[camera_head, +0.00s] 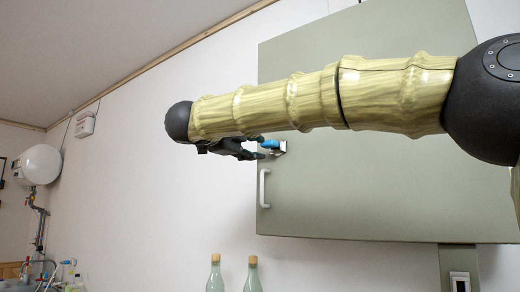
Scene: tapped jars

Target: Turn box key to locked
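The grey-green box (360,205) is fixed to the wall and its door is closed. A blue key (270,144) sits in a small pale lock plate (280,150) near the door's left edge. A white handle (263,188) is just below it. My gripper (262,148) points right at the key. Its two dark fingers are spread apart, with the tips close to the key, one slightly above and one below. I cannot tell whether they touch it. My arm covers the upper part of the box.
Two bottles with cork tops (215,275) stand below the box at the bottom edge. A white water heater (38,165) with pipes hangs at the far left. A small switch plate (460,282) is at lower right.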

